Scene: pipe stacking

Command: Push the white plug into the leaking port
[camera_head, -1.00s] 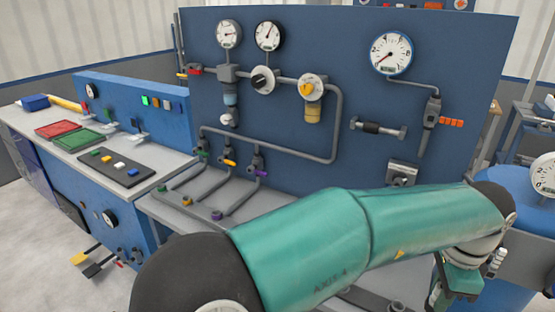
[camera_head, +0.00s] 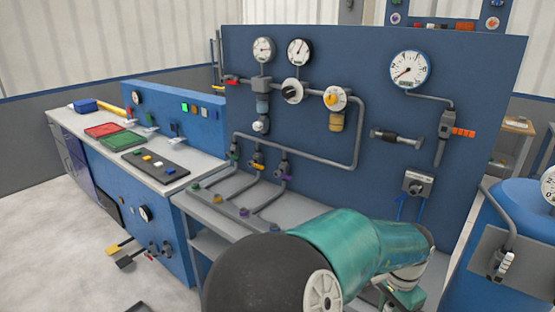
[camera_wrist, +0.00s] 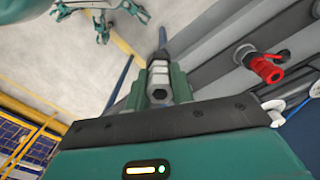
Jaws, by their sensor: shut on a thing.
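In the wrist view my gripper (camera_wrist: 158,88) is shut on a white-grey hex-ended piece, which looks like the white plug (camera_wrist: 158,77). The plug sits between the two green fingers, and its far end is hard to make out. In the head view my gripper (camera_head: 398,296) is low at the bottom right, partly cut off, and the plug cannot be made out there. A grey block (camera_head: 418,183) on the blue panel has thin blue streaks below it, which look like the leak. My gripper is below this block and apart from it; the port opening is not clear.
The blue panel (camera_head: 300,180) carries gauges, pipes and valves. A grey bench (camera_head: 222,205) stands in front of it. A blue tank (camera_head: 490,245) with a fitting stands close on the right. The wrist view shows a red-handled valve (camera_wrist: 265,68) and a yellow rail (camera_wrist: 30,135).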

